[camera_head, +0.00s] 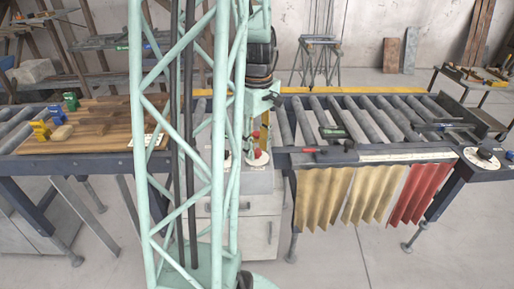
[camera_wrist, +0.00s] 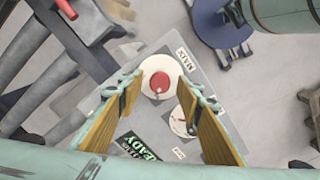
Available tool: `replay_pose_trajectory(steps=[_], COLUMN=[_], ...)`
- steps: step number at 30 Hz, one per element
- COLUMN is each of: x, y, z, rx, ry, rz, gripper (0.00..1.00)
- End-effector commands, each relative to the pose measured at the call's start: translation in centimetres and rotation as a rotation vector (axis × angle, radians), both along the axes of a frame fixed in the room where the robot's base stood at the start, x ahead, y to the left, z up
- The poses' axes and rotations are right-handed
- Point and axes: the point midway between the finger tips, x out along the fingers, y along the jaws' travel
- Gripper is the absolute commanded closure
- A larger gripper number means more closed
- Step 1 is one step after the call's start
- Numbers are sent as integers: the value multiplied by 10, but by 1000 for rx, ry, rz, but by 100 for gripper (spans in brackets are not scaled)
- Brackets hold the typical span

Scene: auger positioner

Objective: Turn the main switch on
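In the wrist view, a red round knob (camera_wrist: 160,81) sits on a white disc (camera_wrist: 149,92) on a grey panel (camera_wrist: 194,82), beside a label reading MAIN (camera_wrist: 181,55). My gripper (camera_wrist: 160,87) is open, its two yellow-padded fingers spread to the left and right of the knob as seen from above. I cannot tell its height over the knob, and no contact shows. In the head view, the panel area with a white disc (camera_head: 257,158) is partly hidden by the lattice column.
A black plate with green lettering READY (camera_wrist: 139,147) lies between the fingers' lower parts. A roller conveyor (camera_head: 365,120) runs right of the panel, with tools on its edge. A wooden board (camera_head: 100,128) with coloured blocks is at left. Another dial (camera_head: 482,157) is far right.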

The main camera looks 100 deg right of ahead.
Motion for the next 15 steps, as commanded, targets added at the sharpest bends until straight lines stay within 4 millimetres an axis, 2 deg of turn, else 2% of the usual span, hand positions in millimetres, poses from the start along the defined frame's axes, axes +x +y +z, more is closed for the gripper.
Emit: replay_pose_trajectory(steps=[15], x=[0], y=[0], z=[6], rx=[0], ry=[0], rz=[-1], gripper=[67])
